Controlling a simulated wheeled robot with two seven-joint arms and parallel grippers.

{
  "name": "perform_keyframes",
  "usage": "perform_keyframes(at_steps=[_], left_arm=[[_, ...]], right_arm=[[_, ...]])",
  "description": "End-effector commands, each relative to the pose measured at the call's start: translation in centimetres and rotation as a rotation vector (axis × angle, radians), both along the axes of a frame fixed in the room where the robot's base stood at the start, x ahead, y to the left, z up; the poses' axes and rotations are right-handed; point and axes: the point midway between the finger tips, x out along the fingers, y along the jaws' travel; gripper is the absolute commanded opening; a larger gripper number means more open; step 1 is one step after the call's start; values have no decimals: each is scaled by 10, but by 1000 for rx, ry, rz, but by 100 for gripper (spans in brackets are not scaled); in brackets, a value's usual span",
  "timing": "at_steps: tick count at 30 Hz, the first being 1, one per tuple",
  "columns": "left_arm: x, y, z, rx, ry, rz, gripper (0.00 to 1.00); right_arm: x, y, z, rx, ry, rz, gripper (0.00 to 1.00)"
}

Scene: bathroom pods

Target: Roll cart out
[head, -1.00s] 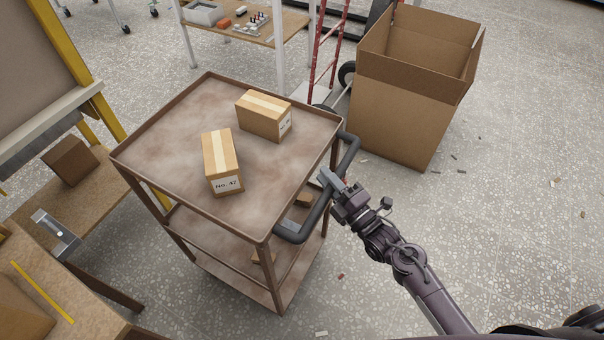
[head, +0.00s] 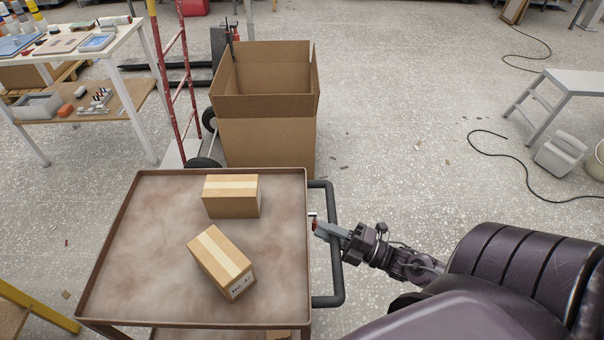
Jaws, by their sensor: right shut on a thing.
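The brown metal cart (head: 150,255) stands at lower left of centre in the head view, its top tray facing me. Two closed cardboard boxes lie on the tray: one box (head: 232,207) near the far edge and a labelled box (head: 212,268) set at an angle nearer to me. The dark tubular handle (head: 322,300) runs along the cart's right side. My right gripper (head: 322,231) is shut on this handle, at its upper half. The lower shelves are mostly hidden. My left gripper is not in the view.
A large open cardboard box (head: 268,140) stands just beyond the cart, with a red ladder-like frame (head: 173,85) beside it. A white table (head: 130,60) is at upper left. A grey stool (head: 560,85) and a cable (head: 530,180) are at right.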

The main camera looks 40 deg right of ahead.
Motion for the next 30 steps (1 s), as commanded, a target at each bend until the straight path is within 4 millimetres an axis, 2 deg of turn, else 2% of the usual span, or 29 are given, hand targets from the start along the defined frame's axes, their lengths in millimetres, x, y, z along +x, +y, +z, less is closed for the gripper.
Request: perform_keyframes(at_steps=[3,9,21,22,26,30], left_arm=[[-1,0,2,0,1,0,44],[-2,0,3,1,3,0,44],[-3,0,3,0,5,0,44],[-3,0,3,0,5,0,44],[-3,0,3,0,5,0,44],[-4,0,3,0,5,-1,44]], right_arm=[[-10,-12,-2,-1,6,-1,0],[-17,-22,-2,1,5,-1,0],[-18,-23,-2,1,5,-2,0],[-18,-23,-2,1,5,-2,24],[-17,-23,-2,1,3,-2,41],[-17,-23,-1,1,2,-2,43]])
